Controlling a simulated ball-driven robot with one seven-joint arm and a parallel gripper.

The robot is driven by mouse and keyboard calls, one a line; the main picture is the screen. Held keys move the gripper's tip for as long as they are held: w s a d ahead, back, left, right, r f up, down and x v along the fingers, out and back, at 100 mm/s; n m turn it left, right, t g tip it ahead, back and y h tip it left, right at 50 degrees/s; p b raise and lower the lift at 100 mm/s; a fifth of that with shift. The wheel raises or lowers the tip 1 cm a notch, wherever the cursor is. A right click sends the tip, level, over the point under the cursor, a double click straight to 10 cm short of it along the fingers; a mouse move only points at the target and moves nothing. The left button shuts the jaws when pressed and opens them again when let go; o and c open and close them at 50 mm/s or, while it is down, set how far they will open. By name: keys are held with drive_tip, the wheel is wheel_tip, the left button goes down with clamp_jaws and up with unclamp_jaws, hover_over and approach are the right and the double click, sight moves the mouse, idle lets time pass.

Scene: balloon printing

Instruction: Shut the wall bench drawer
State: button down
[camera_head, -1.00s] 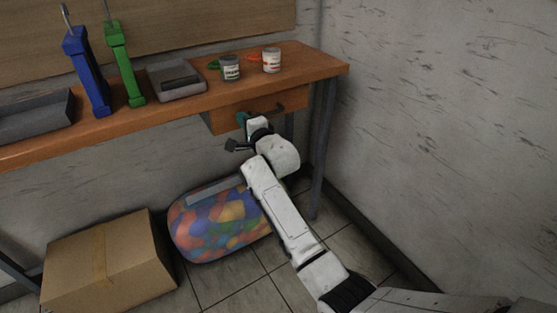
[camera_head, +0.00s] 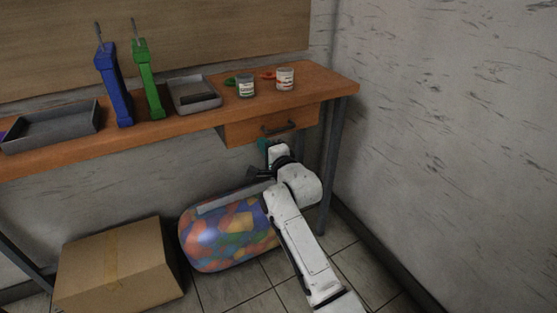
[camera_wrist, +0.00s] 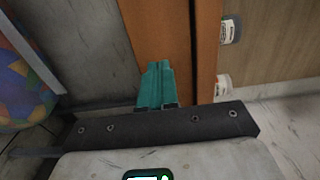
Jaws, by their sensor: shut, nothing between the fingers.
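My gripper (camera_head: 263,145) has teal fingers, shut and empty, just below and in front of the drawer's lower edge, left of the handle. In the wrist view the fingers (camera_wrist: 156,84) point at the wooden front (camera_wrist: 180,40); contact cannot be told. The handle is not seen there.
The bench top (camera_head: 310,83) bears two cans (camera_head: 246,88), a grey tray (camera_head: 195,95), and blue (camera_head: 113,85) and green (camera_head: 148,80) upright tools. Below are a bag of colourful balloons (camera_head: 225,235) and a cardboard box (camera_head: 115,270). A bench leg (camera_head: 332,165) and wall stand right.

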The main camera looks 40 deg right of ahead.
drive_tip(key=p+v, duration=0.1)
drive_tip(key=v, duration=0.7)
drive_tip(key=shift+r, duration=0.2)
drive_tip(key=s+a+f+n+g+y, duration=0.2)
drive_tip(key=s+a+f+n+g, duration=0.45)
drive_tip(key=s+f, duration=0.35)
drive_tip(key=s+a+f+n+g+y, duration=0.2)
drive_tip(key=s+a+f+n+g, duration=0.35)
drive_tip(key=s+f+n, duration=0.5)
drive_tip(key=s+a+n+g, duration=0.3)
drive_tip(key=s+n+g, duration=0.1)
drive_tip(key=s, duration=1.2)
wheel_tip(320, 180, up, 16)
drive_tip(key=p, duration=1.5)
drive_tip(key=shift+a+y+p, duration=0.2)
drive_tip(key=shift+y+p, duration=0.1)
drive_tip(key=shift+y, duration=0.1)
